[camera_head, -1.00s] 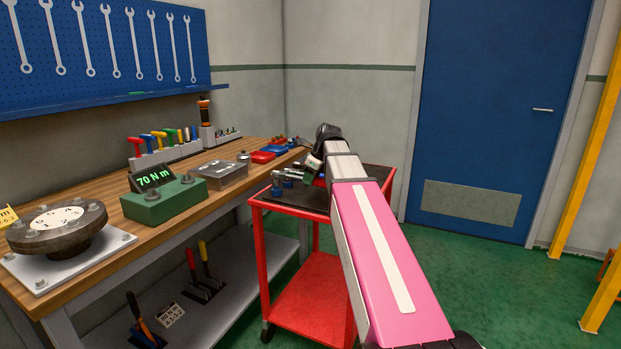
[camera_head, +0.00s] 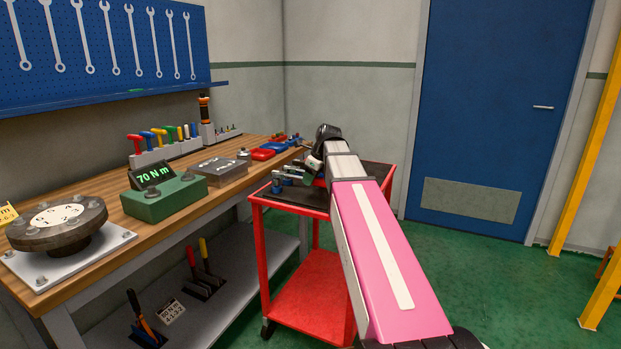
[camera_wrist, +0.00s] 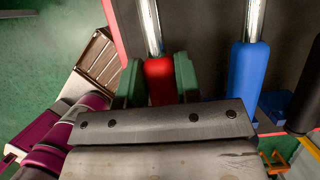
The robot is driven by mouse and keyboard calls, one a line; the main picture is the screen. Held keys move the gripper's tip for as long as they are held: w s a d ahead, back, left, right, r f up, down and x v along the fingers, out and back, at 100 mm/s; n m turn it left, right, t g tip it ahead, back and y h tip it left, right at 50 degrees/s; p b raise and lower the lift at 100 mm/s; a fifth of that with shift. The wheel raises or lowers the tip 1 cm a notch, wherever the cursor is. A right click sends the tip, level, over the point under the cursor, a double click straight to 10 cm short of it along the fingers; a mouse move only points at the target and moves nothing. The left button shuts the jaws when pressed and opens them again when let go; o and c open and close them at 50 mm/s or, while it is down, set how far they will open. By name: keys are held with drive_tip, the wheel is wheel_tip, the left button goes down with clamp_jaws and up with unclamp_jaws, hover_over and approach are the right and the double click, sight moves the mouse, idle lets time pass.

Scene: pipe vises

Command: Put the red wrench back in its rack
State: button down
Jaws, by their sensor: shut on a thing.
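The red wrench (camera_wrist: 160,82) shows in the wrist view as a red handle with a bright metal shaft running up out of the picture. My gripper (camera_wrist: 158,84) has its two green fingers on either side of this handle and is shut on it. The wrench's far end is out of the wrist view. In the head view, my gripper is over the red cart's dark top, partly hidden by my arm, and the red handle cannot be made out. On the bench's lower shelf, slotted holders carry a red-handled tool (camera_head: 191,258) and a yellow-handled one (camera_head: 203,248); which is the wrench's rack is unclear.
A blue-handled tool (camera_wrist: 246,75) lies just right of my gripper. The red cart (camera_head: 262,250) stands beside the wooden workbench (camera_head: 110,222). The bench top holds a green 70 N m display box (camera_head: 163,200) and a flanged disc (camera_head: 57,228).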

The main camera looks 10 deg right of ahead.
drive_tip(key=shift+f, duration=0.55)
idle(0.9)
drive_tip(key=c, duration=0.8)
unclamp_jaws()
drive_tip(key=shift+o, duration=0.2)
drive_tip(key=v, duration=1)
drive_tip(key=shift+r, duration=0.4)
drive_tip(key=shift+s, duration=0.15)
